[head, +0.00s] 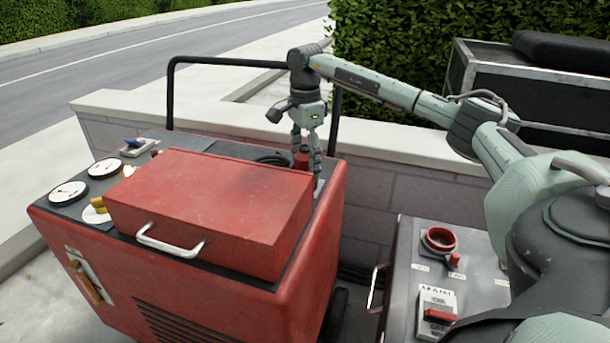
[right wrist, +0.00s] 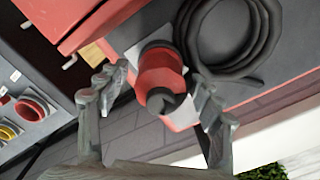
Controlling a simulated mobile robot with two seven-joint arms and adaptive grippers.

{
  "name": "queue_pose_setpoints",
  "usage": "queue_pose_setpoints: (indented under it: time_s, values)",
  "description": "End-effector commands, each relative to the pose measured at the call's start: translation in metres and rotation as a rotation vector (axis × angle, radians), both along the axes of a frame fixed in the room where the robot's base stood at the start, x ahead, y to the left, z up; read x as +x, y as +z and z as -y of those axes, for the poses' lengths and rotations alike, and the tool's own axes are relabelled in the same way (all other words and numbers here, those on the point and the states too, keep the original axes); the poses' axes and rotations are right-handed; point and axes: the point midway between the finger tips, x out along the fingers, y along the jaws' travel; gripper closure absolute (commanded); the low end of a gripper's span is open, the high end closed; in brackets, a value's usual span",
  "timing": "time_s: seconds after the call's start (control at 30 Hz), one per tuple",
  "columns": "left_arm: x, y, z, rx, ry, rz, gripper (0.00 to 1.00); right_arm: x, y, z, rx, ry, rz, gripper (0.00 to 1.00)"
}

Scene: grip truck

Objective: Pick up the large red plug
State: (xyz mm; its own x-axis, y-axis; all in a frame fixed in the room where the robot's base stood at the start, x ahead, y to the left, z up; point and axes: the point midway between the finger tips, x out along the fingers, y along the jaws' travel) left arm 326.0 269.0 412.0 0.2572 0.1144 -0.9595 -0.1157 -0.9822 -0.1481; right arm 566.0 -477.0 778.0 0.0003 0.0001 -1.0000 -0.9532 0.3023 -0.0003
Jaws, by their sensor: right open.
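The large red plug (right wrist: 160,72) has a dark end and shows between the open fingers of my right gripper (right wrist: 160,105) in the right wrist view. In the head view the plug (head: 301,158) is a small red shape beside the fingers of my right gripper (head: 308,165), partly hidden by them. It is by the back right corner of the red machine's top. I cannot tell whether the fingers touch it. A black coiled cable (right wrist: 232,40) lies beside the plug. My left gripper is not in view.
The red machine (head: 200,290) has a raised red box lid (head: 215,200) in front of the gripper. A black rail (head: 220,62) stands behind. A grey panel (head: 400,265) with a red round socket (head: 439,240) is at the right. A low wall (head: 400,190) runs behind.

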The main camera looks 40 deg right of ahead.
Motion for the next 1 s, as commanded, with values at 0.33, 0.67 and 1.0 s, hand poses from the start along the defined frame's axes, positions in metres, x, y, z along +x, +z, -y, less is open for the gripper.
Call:
queue_pose_setpoints:
  time_s: [0.33,0.67,1.0]
  values:
    - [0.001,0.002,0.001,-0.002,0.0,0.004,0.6,0.0,0.0,0.0,0.0,0.0,0.0,0.67]
    - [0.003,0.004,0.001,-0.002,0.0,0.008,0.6,0.0,0.001,0.0,0.0,0.0,0.001,0.98]
    - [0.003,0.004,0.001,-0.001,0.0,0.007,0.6,0.002,0.025,0.0,0.001,0.0,0.007,0.98]
